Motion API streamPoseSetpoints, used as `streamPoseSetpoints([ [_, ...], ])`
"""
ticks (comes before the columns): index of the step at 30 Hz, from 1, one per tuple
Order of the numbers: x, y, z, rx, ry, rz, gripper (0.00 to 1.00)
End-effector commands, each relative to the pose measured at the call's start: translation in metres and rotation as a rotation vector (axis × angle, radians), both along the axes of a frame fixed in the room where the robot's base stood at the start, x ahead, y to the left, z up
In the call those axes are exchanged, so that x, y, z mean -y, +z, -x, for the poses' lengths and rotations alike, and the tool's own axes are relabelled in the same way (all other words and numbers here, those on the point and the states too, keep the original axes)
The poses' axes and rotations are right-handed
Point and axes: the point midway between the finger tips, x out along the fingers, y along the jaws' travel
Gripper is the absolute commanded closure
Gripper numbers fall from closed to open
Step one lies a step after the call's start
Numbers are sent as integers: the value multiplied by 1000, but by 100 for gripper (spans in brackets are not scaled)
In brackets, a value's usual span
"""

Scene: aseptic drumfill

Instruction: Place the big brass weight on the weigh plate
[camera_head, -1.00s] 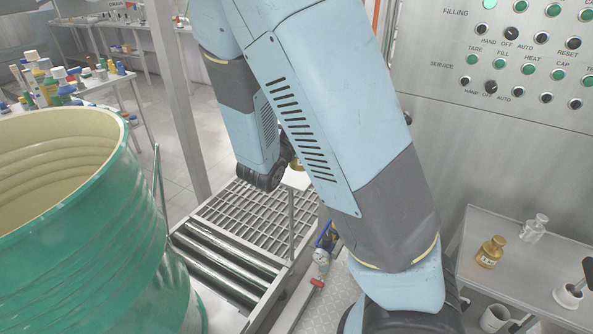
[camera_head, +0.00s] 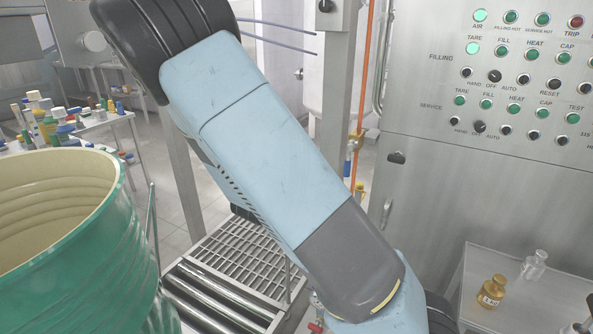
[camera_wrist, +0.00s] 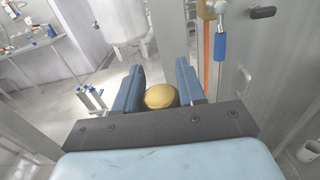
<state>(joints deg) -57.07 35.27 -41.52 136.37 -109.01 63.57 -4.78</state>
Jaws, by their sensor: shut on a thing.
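In the wrist view, my gripper (camera_wrist: 160,70) is shut on a big brass weight (camera_wrist: 161,96). Only the weight's rounded brass top shows between the two blue fingers. In the head view my arm crosses the middle and hides the gripper. A grated platform (camera_head: 236,252) beside steel rollers lies low in the middle of the head view, partly behind my arm. I cannot tell whether it is the weigh plate, and no other plate shows clearly.
A green drum (camera_head: 85,255) stands at the left. An orange pipe (camera_head: 366,85) runs behind my arm.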

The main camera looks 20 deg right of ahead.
Motion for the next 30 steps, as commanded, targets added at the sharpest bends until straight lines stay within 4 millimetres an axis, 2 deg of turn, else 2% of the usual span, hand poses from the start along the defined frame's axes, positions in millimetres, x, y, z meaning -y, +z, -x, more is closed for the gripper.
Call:
streamPoseSetpoints([
  [2, 1, -4, -10, 2, 0, 4, 100],
  [18, 3, -48, -46, 4, -1, 4, 100],
  [30, 3, -59, -55, 4, -1, 2, 100],
])
